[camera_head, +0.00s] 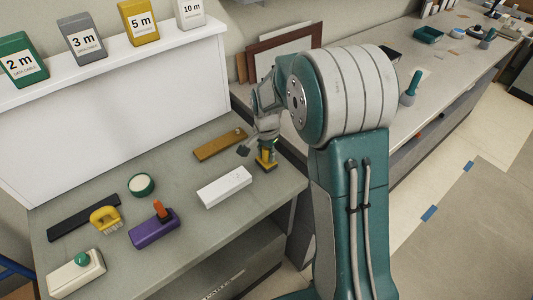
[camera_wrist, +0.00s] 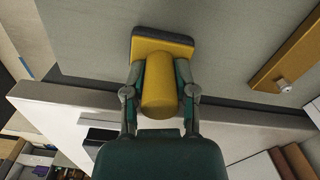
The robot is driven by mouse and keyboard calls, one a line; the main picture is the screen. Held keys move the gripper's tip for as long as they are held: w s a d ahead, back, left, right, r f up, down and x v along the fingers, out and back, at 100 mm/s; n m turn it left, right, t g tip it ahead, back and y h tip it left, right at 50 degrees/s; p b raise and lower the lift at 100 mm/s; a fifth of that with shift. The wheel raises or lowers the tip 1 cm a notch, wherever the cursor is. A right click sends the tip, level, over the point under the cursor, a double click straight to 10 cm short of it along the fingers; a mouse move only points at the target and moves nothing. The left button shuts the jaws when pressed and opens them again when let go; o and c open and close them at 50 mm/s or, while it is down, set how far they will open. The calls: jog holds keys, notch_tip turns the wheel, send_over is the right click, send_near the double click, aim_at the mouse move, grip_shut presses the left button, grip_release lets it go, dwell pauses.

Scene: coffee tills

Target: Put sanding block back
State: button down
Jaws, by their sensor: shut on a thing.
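My gripper (camera_head: 266,149) is over the right end of the grey-green counter in the head view. In the wrist view my gripper (camera_wrist: 160,82) is shut on the upright yellow cylinder handle of the sanding block (camera_wrist: 157,98), one finger on each side. The block has a yellow rectangular body with a dark layer underneath. In the head view the sanding block (camera_head: 266,163) shows below the fingers, partly hidden by them. I cannot tell whether its underside touches the counter.
On the counter (camera_head: 180,230) are a wooden strip (camera_head: 219,144), white block (camera_head: 225,187), purple block (camera_head: 155,231), round tin (camera_head: 141,184), yellow brush (camera_head: 105,217), black bar (camera_head: 84,218) and white knobbed block (camera_head: 77,273). A white shelf (camera_head: 120,100) with numbered boxes stands behind.

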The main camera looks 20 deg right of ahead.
jog(key=shift+c, duration=2.1)
grip_release()
jog(key=shift+f, duration=0.1)
notch_tip(320, 180, up, 12)
jog(key=shift+r, duration=0.15)
